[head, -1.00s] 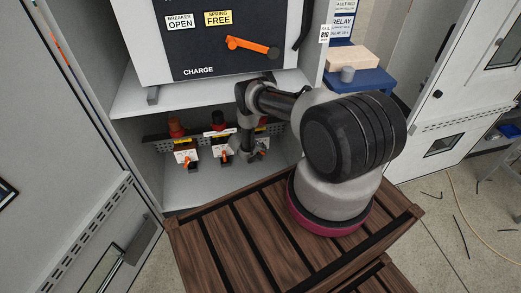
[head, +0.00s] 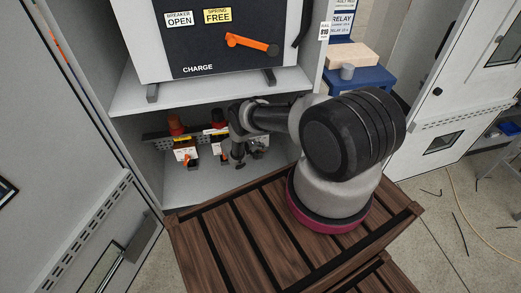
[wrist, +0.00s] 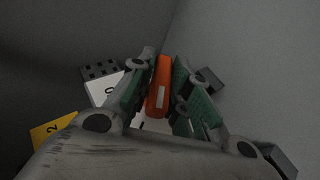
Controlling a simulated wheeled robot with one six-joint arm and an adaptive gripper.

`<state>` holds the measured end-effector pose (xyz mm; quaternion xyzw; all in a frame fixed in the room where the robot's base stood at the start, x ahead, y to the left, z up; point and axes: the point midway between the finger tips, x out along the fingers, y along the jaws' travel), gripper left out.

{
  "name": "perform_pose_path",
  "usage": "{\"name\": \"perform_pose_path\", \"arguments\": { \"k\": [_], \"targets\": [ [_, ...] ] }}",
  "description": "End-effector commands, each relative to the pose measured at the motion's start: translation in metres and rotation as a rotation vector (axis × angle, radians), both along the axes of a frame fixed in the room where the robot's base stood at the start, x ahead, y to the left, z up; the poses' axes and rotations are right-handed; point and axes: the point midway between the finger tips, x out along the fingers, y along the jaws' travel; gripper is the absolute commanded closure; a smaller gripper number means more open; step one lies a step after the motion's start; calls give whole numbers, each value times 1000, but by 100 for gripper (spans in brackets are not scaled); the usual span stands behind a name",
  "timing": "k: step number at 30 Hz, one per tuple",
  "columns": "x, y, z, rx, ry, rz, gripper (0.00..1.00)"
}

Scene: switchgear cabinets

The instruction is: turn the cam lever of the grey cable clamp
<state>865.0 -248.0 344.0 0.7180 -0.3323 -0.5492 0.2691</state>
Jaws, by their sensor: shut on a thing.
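In the wrist view, an orange cam lever (wrist: 159,88) stands between the green-padded fingers of my gripper (wrist: 160,95), which is shut on it. A white plate with a dark mark (wrist: 108,88) shows behind the left finger. In the head view, my gripper (head: 239,162) is low in the cabinet bay at the right part of the clamp row. The clamp it holds is mostly hidden by my arm, and its grey colour cannot be made out. A left clamp (head: 185,153) and a middle clamp (head: 216,148), partly covered, have white plates and orange levers.
The clamps are on a perforated rail (head: 155,138) under a shelf (head: 130,95). Above is the breaker panel with an orange handle (head: 251,44). A yellow label marked 2 (wrist: 52,130) lies left of my gripper in the wrist view. Grey walls enclose the bay.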

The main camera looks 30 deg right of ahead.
Motion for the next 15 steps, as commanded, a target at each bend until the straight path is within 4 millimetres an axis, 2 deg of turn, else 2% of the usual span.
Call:
{"name": "perform_pose_path", "arguments": {
  "k": [5,6,9,15],
  "targets": [
    [0,0,1,0,-1,-1,100],
    [0,0,1,0,-1,-1,80],
    [0,0,1,1,-1,0,62],
    [0,0,0,1,-1,0,62]
  ]
}}
